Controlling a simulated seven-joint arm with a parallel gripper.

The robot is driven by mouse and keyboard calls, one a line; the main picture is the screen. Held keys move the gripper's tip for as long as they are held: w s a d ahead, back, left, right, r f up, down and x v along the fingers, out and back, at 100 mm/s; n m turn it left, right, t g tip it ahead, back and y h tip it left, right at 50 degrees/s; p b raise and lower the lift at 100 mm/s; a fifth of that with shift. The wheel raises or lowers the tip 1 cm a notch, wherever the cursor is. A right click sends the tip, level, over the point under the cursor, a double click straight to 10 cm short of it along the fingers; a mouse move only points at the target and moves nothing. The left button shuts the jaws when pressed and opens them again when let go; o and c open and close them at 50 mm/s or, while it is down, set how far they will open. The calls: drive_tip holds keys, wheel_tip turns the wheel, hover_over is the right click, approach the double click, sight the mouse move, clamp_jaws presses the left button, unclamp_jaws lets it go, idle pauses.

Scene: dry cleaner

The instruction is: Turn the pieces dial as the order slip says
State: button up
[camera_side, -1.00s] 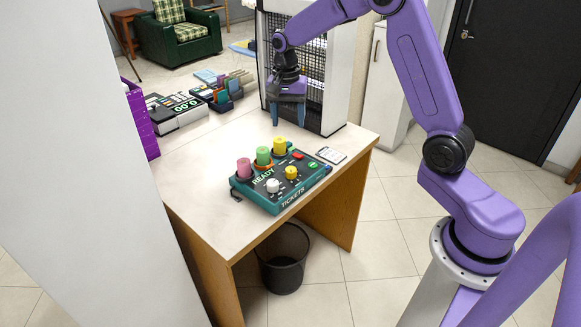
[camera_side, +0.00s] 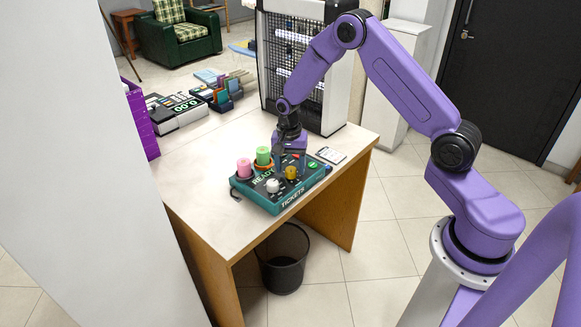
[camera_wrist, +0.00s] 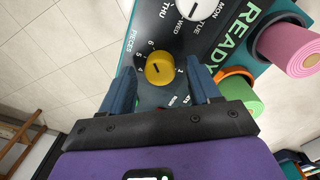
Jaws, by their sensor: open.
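The teal ticket machine (camera_side: 284,206) stands on the counter. Its yellow pieces dial (camera_side: 291,173) is at the front, right of a white day dial (camera_side: 272,186). In the wrist view the yellow dial (camera_wrist: 160,68) has a dark mark across its face and numbers around it, with 6, 5 and 4 to its left. My gripper (camera_side: 290,165) points down over it, open, one finger on each side of the dial; I cannot tell whether they touch it. The order slip (camera_side: 331,155) lies right of the machine, its writing too small to read.
Pink (camera_side: 244,168) and green (camera_side: 263,156) rolls stand at the machine's back, close to my gripper. A cash register (camera_side: 176,112) and a card rack (camera_side: 222,96) are at the back left. The counter's front left is clear. A bin (camera_side: 283,268) stands below.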

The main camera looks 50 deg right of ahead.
drive_tip(key=shift+f, duration=0.4)
drive_tip(key=c, duration=1.1)
drive_tip(key=shift+o, duration=0.2)
